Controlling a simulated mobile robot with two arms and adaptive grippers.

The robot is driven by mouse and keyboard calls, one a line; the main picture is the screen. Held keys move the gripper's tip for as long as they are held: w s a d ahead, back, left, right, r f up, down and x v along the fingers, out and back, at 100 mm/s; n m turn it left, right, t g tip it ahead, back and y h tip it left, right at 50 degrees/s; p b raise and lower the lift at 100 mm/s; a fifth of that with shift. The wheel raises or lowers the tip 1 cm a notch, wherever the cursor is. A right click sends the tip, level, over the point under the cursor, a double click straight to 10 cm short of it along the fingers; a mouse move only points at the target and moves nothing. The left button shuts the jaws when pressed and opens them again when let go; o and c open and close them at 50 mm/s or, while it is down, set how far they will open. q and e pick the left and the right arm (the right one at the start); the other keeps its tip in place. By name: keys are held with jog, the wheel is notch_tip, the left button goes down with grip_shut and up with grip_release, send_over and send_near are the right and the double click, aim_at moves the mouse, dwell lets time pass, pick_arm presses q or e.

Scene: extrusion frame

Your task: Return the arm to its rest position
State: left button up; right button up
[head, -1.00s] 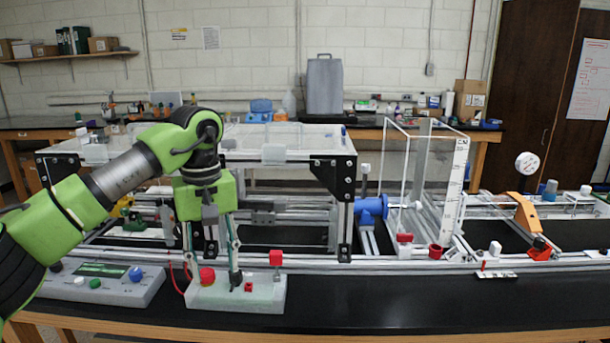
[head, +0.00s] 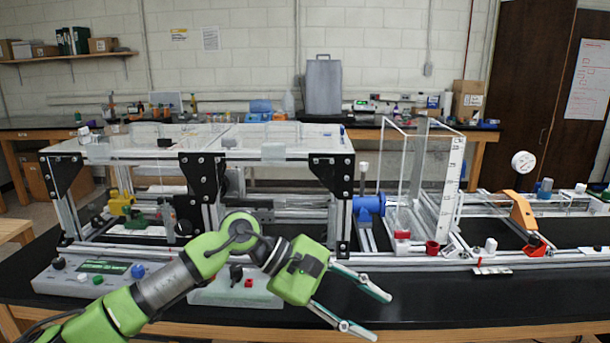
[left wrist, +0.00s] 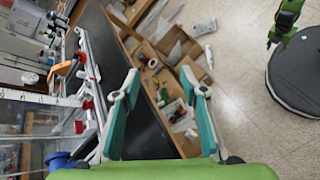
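My left arm reaches in from the lower left in the head view. Its gripper (head: 380,314) is over the front of the black bench, right of the white switch box (head: 215,296). Its two teal-padded fingers are spread apart, with nothing between them. The left wrist view shows the same open gripper (left wrist: 164,112) with the bench edge and floor beyond it. A green arm part of mine shows at the top right of that view, too small to tell its finger state. The arm hides part of the switch box.
The extrusion frame (head: 320,180) stands behind the left arm. A grey control box (head: 90,280) sits at the left. The bench front (head: 470,295) is clear there.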

pick_arm(q)
jog(key=s+d+r+n+t+h, duration=0.25)
jog(key=d+r+n+h, duration=0.25)
jog(key=r+n+h, duration=0.45)
jog(key=w+a+r+n+t+y, duration=0.1)
jog(key=w+a+n+t+y, duration=0.1)
jog(key=w+a+n+t, duration=0.45)
jog(key=w+a+n+t+y, duration=0.1)
jog(key=a+n+t, duration=0.2)
jog(key=n+t, duration=0.75)
jog(key=s+a+f+n+g+y, duration=0.2)
jog(key=a+f+n+y, duration=1.55)
jog(key=f+n, duration=0.6)
jog(key=s+a+f+n+g, duration=0.35)
jog(key=s+f, duration=0.25)
jog(key=s, duration=0.3)
jog(key=s+a+f+n+g, duration=0.35)
jog(key=s+f, duration=0.25)
jog(key=s, duration=0.3)
jog(key=s+a+f+n+g, duration=0.2)
jog(key=s+f+n+g, duration=0.35)
jog(key=s, duration=0.35)
notch_tip(320, 180, down, 26)
jog(key=s+m+g, duration=0.1)
jog(key=s, duration=0.1)
jog(key=s+a+f+g, duration=0.1)
jog(key=s+a+f, duration=0.2)
jog(key=s+f, duration=1.3)
jog(key=shift+s+f, duration=0.35)
jog(key=shift+s, duration=0.6)
